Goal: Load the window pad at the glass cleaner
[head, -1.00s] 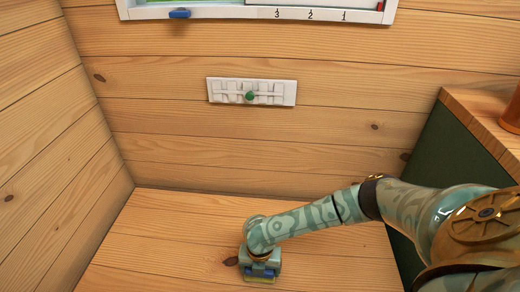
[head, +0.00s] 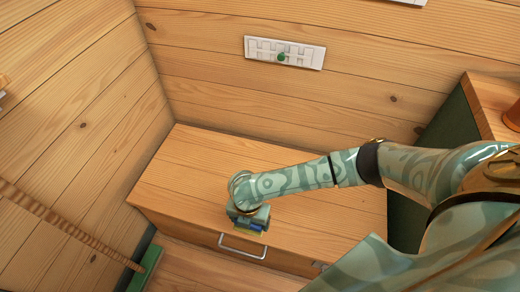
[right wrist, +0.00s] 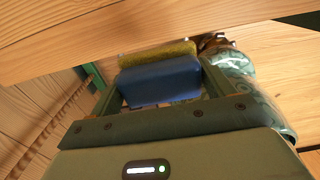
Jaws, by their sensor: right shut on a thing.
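My right gripper (head: 249,226) is near the front edge of the wooden bench, above its drawer handle. It is shut on a block with a blue body and a yellow, sponge-like layer, which looks like the window pad (right wrist: 160,84). In the right wrist view the pad sits between the two fingers, yellow layer on the far side. In the head view the gripper (head: 249,226) mostly hides the pad. No glass cleaner can be made out now. My left gripper is not in view.
The wooden bench (head: 200,165) has a metal drawer handle (head: 243,247). A white slotted panel with a green knob (head: 281,56) hangs on the wall. An orange pot (head: 513,117) stands at right.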

